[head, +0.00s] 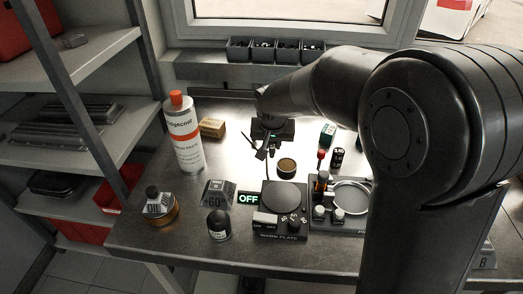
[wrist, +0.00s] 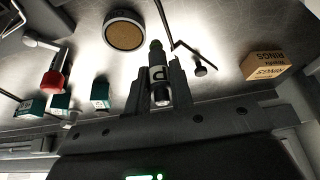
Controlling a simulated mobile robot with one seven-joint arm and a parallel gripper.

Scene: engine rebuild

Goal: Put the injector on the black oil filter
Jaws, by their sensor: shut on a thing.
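My gripper (wrist: 160,82) is shut on a slim dark injector (wrist: 157,55) with a pale band bearing a dark mark. In the head view my gripper (head: 272,130) is above the back middle of the bench, and the held injector is hard to make out there. A short round dark-rimmed thing with a tan top (head: 287,168) stands on the bench just right of and in front of my gripper. It also shows in the wrist view (wrist: 124,30), left of the injector and apart from it. It may be the oil filter; I cannot tell for sure.
A tall white bottle (head: 184,135) and a cardboard box (head: 212,127) stand left of my gripper. A round warming plate (head: 283,198) lies in front, beside a tray (head: 352,225) with small parts. Black bins (head: 263,50) line the back ledge. A red-capped item (wrist: 52,82) shows in the wrist view.

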